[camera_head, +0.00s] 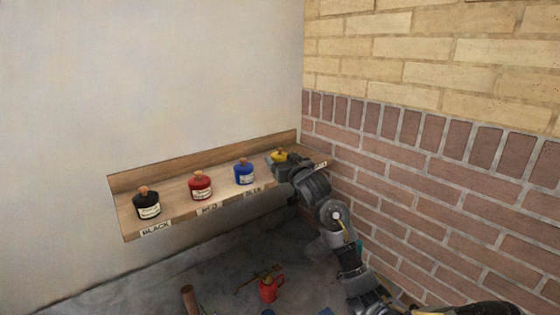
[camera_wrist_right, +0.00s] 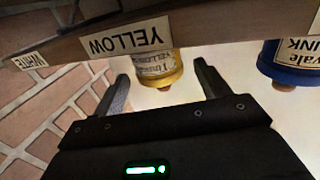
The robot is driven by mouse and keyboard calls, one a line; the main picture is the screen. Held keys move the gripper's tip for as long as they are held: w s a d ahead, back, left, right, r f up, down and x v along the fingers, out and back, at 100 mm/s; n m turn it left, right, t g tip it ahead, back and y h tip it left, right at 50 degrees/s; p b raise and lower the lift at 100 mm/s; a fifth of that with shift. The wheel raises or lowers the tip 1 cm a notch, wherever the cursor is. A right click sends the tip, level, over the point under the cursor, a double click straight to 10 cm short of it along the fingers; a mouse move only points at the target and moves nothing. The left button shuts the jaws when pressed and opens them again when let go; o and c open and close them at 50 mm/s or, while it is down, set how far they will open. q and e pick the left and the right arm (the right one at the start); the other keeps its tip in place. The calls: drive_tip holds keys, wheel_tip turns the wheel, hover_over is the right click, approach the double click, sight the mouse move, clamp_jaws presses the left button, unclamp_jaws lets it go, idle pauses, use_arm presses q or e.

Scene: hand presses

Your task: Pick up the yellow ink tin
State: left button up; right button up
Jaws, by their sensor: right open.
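The yellow ink tin (camera_head: 279,156) stands on the wooden shelf, near its right end, with an orange-brown knob on top. My right gripper (camera_head: 287,172) is at the shelf's front edge, just in front of the tin and partly covering it. In the right wrist view, which is upside down, the yellow tin (camera_wrist_right: 158,66) shows between the two spread fingers of the right gripper (camera_wrist_right: 161,76). Neither finger visibly touches it, and how deep it sits between them I cannot tell. My left gripper is not in view.
The shelf (camera_head: 178,203) also holds a blue tin (camera_head: 244,172), a red tin (camera_head: 200,186) and a black tin (camera_head: 147,204), each above a name label. The blue tin (camera_wrist_right: 290,62) is the closest neighbour. A brick wall (camera_head: 430,170) stands close on the right. A red can (camera_head: 268,290) is below.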

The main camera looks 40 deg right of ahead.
drive_tip(key=shift+x, duration=0.95)
drive_tip(key=shift+s, duration=0.1)
drive_tip(key=c, duration=1.2)
drive_tip(key=shift+r, duration=0.15)
